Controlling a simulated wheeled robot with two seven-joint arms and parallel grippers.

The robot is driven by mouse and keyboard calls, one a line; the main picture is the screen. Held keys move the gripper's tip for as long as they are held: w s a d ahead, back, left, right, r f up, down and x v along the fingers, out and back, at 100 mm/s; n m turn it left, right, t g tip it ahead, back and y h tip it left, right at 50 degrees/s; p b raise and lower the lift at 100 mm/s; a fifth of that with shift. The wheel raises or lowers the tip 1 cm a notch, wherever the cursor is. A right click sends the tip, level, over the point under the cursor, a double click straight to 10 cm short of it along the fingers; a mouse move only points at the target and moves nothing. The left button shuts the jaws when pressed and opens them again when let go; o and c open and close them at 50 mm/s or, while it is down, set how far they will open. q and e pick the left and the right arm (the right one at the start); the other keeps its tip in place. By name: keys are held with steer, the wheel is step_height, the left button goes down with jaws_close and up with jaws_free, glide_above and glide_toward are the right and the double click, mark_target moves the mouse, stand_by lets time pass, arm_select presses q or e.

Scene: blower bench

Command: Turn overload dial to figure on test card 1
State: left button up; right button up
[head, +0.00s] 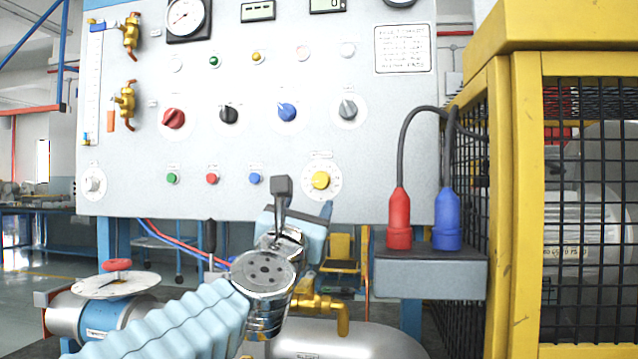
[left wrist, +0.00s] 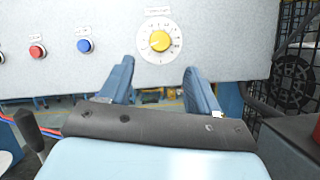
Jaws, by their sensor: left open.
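A yellow dial (head: 320,180) on a round white scale sits low on the grey panel, right of the blue button; its label is too small to read, so I cannot confirm it is the overload dial. It also shows in the left wrist view (left wrist: 160,41), upper middle. My left gripper (head: 303,203) is just below and left of this dial in the head view. In the left wrist view the left gripper (left wrist: 159,72) has its two blue fingers apart, with nothing between them, below the dial. A white card (head: 403,48) carries unreadable lines; I cannot tell whether it is test card 1.
Red (head: 173,118), black (head: 229,114), blue (head: 287,112) and grey (head: 348,109) knobs sit above. Red (head: 399,222) and blue (head: 447,222) plugs stand on a grey box (head: 430,275) at right. A yellow mesh cage (head: 500,200) bounds the right side.

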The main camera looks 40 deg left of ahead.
mark_target(320, 182)
arm_select(q)
steer(key=p+x, duration=0.2)
steer(key=x, duration=0.8)
steer(key=shift+f, duration=0.1)
steer(key=c, duration=1)
steer(key=shift+c, duration=0.2)
